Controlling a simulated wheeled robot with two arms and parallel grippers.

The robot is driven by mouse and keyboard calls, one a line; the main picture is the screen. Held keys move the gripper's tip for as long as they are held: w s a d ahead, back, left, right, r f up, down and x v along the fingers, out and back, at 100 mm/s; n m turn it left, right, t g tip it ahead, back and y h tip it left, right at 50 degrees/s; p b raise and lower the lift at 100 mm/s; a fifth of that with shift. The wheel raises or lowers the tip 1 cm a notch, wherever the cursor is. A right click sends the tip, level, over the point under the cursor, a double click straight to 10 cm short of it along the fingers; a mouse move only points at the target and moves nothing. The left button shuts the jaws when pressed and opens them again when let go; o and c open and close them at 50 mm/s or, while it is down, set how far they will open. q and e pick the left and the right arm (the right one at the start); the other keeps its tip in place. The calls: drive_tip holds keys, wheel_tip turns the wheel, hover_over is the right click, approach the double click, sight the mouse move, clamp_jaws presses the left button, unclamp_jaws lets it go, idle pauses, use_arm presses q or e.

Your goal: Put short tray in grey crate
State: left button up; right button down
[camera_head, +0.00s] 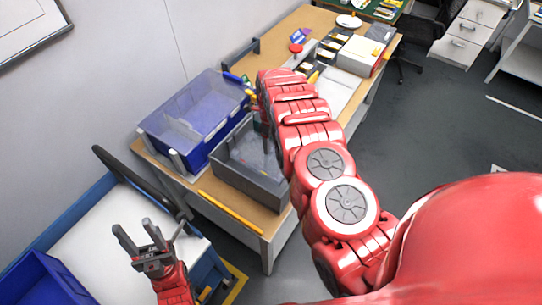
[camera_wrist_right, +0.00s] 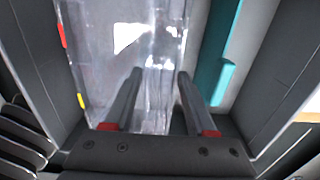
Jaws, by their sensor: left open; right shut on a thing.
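The grey crate (camera_head: 245,183) stands on the brown table, right of a blue crate. My right arm reaches over it, and my right gripper (camera_head: 266,128) is low at the crate, partly hidden by the arm. In the right wrist view, the right gripper (camera_wrist_right: 157,78) is down between dark grey crate walls (camera_wrist_right: 30,60). It is shut on a clear, see-through tray (camera_wrist_right: 98,65). The tray is inside the crate walls; I cannot tell whether it touches the floor. My left gripper (camera_head: 143,240) is open and empty, away from the table at lower left.
The blue crate (camera_head: 197,150) is close beside the grey one. A teal strip (camera_wrist_right: 216,60) lies right of the tray inside the crate. A yellow bar (camera_head: 230,211) runs along the table's front edge. Boxes and small items fill the table's far end.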

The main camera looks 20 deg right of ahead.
sight(271, 154)
wheel_tip(271, 154, down, 7)
drive_tip(key=b, duration=0.3)
drive_tip(key=shift+r, duration=0.1)
drive_tip(key=shift+c, duration=1.1)
unclamp_jaws()
wheel_tip(271, 154, up, 12)
drive_tip(key=p, duration=0.7)
drive_tip(key=shift+r+p, duration=0.1)
drive_tip(key=shift+p, duration=0.2)
